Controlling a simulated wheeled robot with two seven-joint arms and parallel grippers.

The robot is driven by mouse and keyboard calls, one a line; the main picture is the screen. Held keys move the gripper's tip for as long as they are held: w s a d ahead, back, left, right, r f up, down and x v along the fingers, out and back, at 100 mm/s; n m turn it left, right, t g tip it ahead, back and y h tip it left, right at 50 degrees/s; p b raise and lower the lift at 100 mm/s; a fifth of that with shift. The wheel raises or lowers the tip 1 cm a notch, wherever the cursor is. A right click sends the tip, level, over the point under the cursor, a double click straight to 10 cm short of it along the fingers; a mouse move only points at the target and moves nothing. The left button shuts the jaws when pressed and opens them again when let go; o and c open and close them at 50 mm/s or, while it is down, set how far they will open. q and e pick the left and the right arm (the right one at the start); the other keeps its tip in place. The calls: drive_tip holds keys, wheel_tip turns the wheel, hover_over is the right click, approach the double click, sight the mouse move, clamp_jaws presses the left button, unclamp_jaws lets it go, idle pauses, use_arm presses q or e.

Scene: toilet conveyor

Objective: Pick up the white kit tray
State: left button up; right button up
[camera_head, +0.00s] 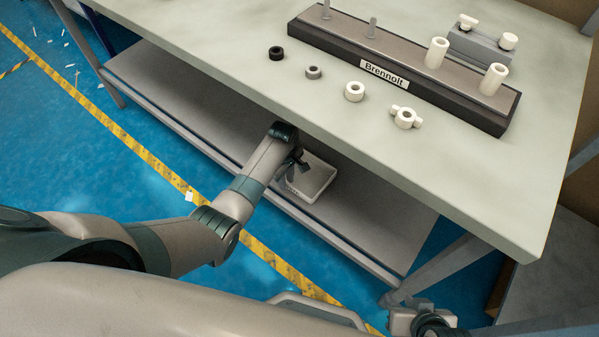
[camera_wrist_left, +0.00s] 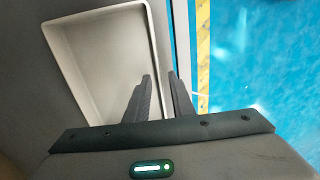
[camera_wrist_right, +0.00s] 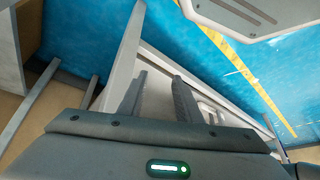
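The white kit tray (camera_head: 319,180) is a shallow, empty-looking rectangular tray on the lower shelf under the table. In the left wrist view the tray (camera_wrist_left: 105,45) fills the upper left. My left gripper (camera_head: 296,163) is at the tray's near-left side, partly hidden by its own wrist. In the left wrist view my left gripper's fingers (camera_wrist_left: 160,76) are apart, one over the tray's inside and one beyond its right wall. Contact with the wall cannot be told. My right gripper (camera_wrist_right: 160,77) is open and empty; in the head view its wrist shows at the lower right.
The table top (camera_head: 215,50) overhangs the lower shelf (camera_head: 190,100). It carries a black base labelled Brennolt (camera_head: 330,48), a grey block (camera_head: 480,45) and several rings and nuts. A table leg (camera_head: 440,268) stands near my right gripper.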

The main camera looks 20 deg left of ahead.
use_arm(q)
clamp_jaws()
use_arm(e)
drive_tip(key=shift+d, duration=0.1)
use_arm(q)
drive_tip(key=shift+r, duration=0.1)
